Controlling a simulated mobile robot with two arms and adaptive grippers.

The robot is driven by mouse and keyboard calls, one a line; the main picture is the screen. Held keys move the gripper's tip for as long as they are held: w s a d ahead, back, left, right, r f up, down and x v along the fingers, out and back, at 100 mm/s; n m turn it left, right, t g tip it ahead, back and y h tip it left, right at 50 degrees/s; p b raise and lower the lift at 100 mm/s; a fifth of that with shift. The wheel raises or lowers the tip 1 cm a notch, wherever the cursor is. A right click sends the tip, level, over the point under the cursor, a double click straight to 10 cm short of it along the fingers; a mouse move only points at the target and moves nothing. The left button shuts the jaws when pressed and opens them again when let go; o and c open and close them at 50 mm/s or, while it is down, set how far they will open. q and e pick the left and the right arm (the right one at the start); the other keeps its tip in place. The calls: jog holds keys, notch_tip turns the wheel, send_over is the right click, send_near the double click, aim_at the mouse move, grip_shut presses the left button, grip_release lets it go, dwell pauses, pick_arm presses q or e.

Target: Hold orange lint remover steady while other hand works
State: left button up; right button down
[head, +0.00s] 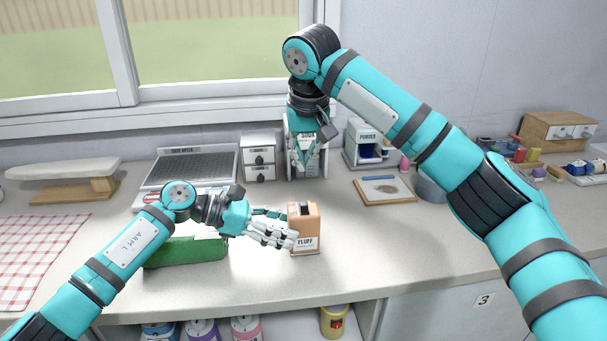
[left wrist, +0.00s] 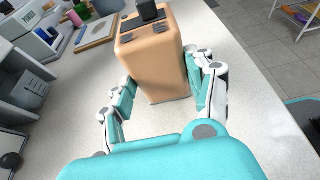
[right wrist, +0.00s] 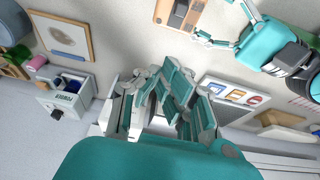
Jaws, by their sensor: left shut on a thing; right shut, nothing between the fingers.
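The orange lint remover (head: 304,222), a box marked FLUFF with a dark slot and parts on top, stands upright on the counter. It also shows in the left wrist view (left wrist: 152,62) and at the top of the right wrist view (right wrist: 182,14). My left gripper (head: 284,230) is shut on its sides, one finger group on each side, as the left wrist view (left wrist: 162,75) shows. My right gripper (head: 303,165) points down, shut and empty, behind and above the lint remover, in front of a white machine at the wall. Its fingers fill the middle of the right wrist view (right wrist: 165,95).
A green case (head: 186,250) lies behind my left forearm. A grey-topped tray unit (head: 192,167), a small drawer unit (head: 259,157) and a powder dispenser (head: 366,145) line the back. A wooden board (head: 384,190) lies right. The counter right of the lint remover is clear.

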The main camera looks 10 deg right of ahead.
jog(key=shift+v, duration=1.4)
pick_arm(q)
jog(key=o, duration=1.2)
jog(key=shift+o, duration=0.2)
